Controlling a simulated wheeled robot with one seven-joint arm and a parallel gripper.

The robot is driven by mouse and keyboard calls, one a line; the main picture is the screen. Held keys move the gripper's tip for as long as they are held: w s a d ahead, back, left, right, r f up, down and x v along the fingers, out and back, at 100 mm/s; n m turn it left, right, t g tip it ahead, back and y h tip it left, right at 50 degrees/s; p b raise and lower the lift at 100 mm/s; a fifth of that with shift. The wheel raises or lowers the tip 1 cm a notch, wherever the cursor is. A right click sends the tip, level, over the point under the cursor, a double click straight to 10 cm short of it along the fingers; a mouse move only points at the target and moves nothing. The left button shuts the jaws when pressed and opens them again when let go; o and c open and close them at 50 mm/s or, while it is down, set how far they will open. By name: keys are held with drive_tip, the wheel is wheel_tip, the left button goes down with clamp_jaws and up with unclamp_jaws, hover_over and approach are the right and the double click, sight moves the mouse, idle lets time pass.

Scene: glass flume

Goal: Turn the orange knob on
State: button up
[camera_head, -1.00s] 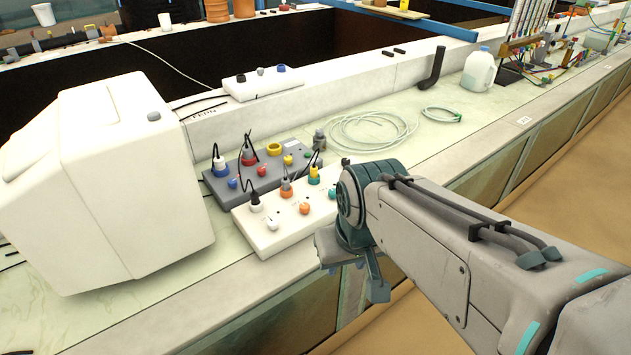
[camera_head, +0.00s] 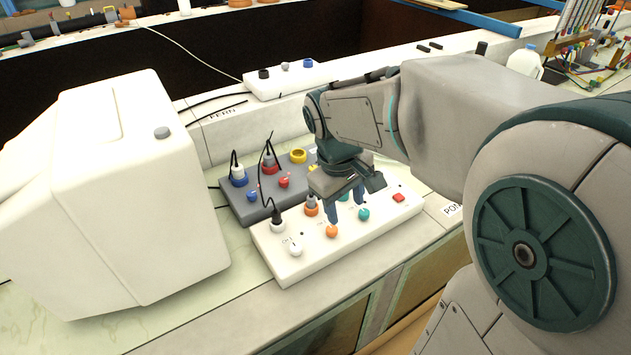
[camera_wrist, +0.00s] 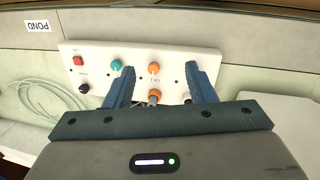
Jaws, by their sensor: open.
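My gripper (camera_head: 347,209) is open and empty, pointing down over the white box, just behind the orange knob in the head view. In the wrist view the orange knob (camera_wrist: 153,69) lies between the two blue fingertips (camera_wrist: 159,71), nearer the left-right middle, with no visible contact. An orange socket with a grey plug (camera_head: 311,207) is behind the knob. Whether the knob's pointer is on or off cannot be told.
A grey box (camera_head: 238,207) with plugs and cables stands behind the white box. A large white housing (camera_head: 140,190) is at left. A red button (camera_head: 398,197) is at the white box's right end. Thin black cables rise near my gripper.

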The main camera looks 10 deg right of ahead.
drive_tip(key=w+a+f+n+g+h, duration=0.1)
drive_tip(key=w+a+f+n, duration=0.2)
drive_tip(key=w, duration=0.5)
drive_tip(key=n+g+h, duration=0.1)
drive_tip(key=n, duration=0.4)
approach(332, 228)
drive_tip(key=p+x, duration=0.1)
drive_tip(key=x, duration=0.7)
drive_tip(key=shift+f, duration=0.3)
drive_tip(key=c, duration=1)
